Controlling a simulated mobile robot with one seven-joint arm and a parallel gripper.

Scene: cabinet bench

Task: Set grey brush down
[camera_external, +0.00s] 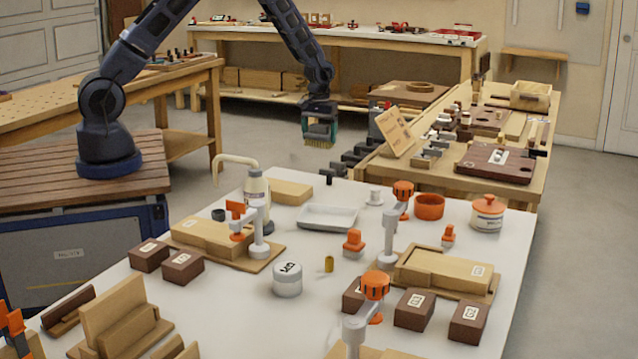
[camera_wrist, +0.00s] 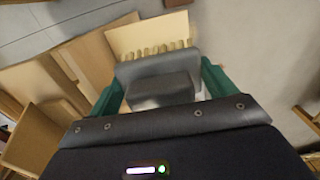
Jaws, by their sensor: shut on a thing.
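My gripper (camera_external: 320,118) hangs in the air beyond the far edge of the white table, pointing down. Its teal fingers are shut on the grey brush (camera_wrist: 160,76). In the wrist view the grey block sits between the two fingers, with pale tan bristles (camera_wrist: 150,36) showing past it. In the external view the brush's bristles (camera_external: 319,143) point down below the fingers, clear of any surface. Most of the grey body is hidden by the fingers in the external view.
The white table (camera_external: 330,225) holds a shallow white tray (camera_external: 327,217), a glue bottle (camera_external: 257,192), orange-topped clamps, a lidded jar (camera_external: 487,213) and several wooden blocks. A wooden bench (camera_external: 450,170) with dark clamps along its edge stands to the right of the gripper. Grey floor lies below.

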